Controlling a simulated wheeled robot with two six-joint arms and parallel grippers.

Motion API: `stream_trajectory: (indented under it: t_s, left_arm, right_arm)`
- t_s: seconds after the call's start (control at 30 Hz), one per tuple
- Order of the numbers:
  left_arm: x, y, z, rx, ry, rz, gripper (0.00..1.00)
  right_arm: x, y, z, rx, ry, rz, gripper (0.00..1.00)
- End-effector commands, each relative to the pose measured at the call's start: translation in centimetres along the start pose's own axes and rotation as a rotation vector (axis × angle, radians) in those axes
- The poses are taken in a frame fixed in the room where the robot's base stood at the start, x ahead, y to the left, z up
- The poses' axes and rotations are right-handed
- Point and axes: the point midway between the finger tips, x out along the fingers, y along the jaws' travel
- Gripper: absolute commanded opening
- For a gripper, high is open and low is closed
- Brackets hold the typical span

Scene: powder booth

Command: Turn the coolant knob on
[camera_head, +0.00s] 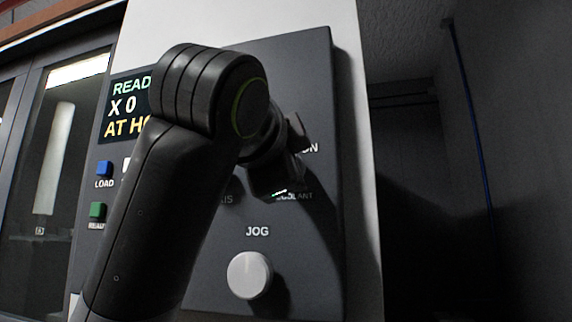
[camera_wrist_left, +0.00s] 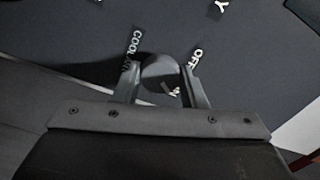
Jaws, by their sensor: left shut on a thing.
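The coolant knob (camera_wrist_left: 160,72) is a dark round knob in the left wrist view, between the two fingers of my left gripper (camera_wrist_left: 163,85). The fingers are closed on its sides. A "COOLANT" label is beside one finger and an "OFF" label beside the other. In the head view my left gripper (camera_head: 285,165) is against the dark control panel (camera_head: 295,85), and arm and gripper hide the knob there. The "COOLANT" label is partly covered. My right gripper is not in view.
A pale round JOG knob (camera_head: 249,275) is below the gripper. A blue button (camera_head: 104,168), a green button (camera_head: 97,211) and a display (camera_head: 125,103) are left of my arm. A glazed door (camera_head: 50,170) is at far left. Right of the panel is a dark recess.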

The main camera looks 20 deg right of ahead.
Motion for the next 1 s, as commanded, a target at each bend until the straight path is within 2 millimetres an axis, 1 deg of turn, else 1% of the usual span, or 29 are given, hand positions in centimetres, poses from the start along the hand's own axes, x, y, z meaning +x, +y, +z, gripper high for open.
stream_trajectory:
  t_s: [0.17, 0.2, 0.33, 0.6, 0.73, 0.77, 0.87, 1.0]
  left_arm:
    - [0.0, 0.1, 0.0, 0.002, 0.001, 0.002, 0.15]
    - [0.0, 0.1, 0.0, 0.002, 0.001, 0.002, 0.43]
    - [0.0, 0.0, 0.0, 0.001, 0.0, 0.001, 0.59]
    - [-0.1, 0.0, 0.0, 0.0, 0.0, 0.0, 0.59]
    - [-0.9, 0.0, 0.0, 0.0, 0.002, -0.002, 0.59]
    - [-1.2, 0.0, 0.0, 0.0, 0.002, -0.003, 0.59]
    - [-3.0, 0.0, 0.0, 0.001, 0.002, -0.005, 0.59]
    - [-6.5, 0.1, 0.0, 0.003, 0.002, -0.007, 0.59]
  right_arm:
    - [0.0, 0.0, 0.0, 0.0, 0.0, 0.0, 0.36]
    - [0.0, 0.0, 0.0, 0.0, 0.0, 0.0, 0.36]
    - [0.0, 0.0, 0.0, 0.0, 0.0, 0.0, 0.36]
    - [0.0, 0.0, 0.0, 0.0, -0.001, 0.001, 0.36]
    - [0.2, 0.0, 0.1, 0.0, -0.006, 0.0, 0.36]
    - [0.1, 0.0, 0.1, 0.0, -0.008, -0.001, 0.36]
    - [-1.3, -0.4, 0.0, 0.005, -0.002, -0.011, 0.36]
    - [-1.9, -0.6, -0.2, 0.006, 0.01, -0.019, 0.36]
